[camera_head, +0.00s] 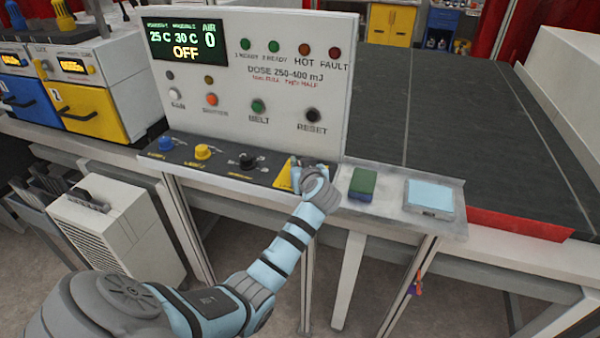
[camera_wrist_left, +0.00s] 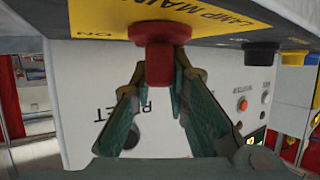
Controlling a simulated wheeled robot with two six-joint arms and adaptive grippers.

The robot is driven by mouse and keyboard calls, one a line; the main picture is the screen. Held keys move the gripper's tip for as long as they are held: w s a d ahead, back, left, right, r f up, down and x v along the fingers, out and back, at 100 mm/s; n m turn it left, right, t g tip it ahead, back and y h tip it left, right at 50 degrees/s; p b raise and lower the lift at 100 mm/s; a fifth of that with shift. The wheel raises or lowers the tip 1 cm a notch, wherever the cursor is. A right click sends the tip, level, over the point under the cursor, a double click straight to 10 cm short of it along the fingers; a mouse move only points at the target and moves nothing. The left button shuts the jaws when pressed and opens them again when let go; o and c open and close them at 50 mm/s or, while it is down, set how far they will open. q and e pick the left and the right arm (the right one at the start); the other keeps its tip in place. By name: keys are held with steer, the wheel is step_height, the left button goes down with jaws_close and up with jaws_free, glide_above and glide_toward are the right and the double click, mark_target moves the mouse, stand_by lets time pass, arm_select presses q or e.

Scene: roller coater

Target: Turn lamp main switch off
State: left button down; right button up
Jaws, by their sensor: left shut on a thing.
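The lamp main switch is a red knob (camera_wrist_left: 160,42) on a yellow label plate (camera_wrist_left: 100,18) in the left wrist view, where parts of "LAMP MAIN" and "ON" can be read upside down. My left gripper (camera_wrist_left: 161,76) is shut on the red knob, with one finger on each side. In the head view my left gripper (camera_head: 308,174) is at the right end of the dark control strip and hides the knob. Only a corner of the yellow plate (camera_head: 284,178) shows there. Which way the knob is turned I cannot tell. My right gripper is not in view.
The white control panel (camera_head: 255,50) rises behind the strip; its display reads OFF. A black knob (camera_head: 248,161), a yellow knob (camera_head: 203,151) and a blue knob (camera_head: 165,143) stand left of my gripper.

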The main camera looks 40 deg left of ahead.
arm_select(q)
steer(key=shift+s+d+f+n+g+y+b, duration=0.1)
steer(key=shift+f+n+g+y+b, duration=0.3)
steer(key=shift+n+g+b, duration=0.45)
steer(key=shift+s+d+f+n+g+y+b, duration=0.1)
steer(key=shift+f+n+g+y+b, duration=0.15)
steer(key=shift+n+g+y+b, duration=0.45)
steer(key=shift+h, duration=0.3)
steer(key=c, duration=1.6)
jaws_free()
steer(key=shift+w+r, duration=0.1)
steer(key=shift+o, duration=0.2)
steer(key=shift+r, duration=0.1)
steer(key=shift+a+r, duration=0.1)
steer(key=v, duration=1.2)
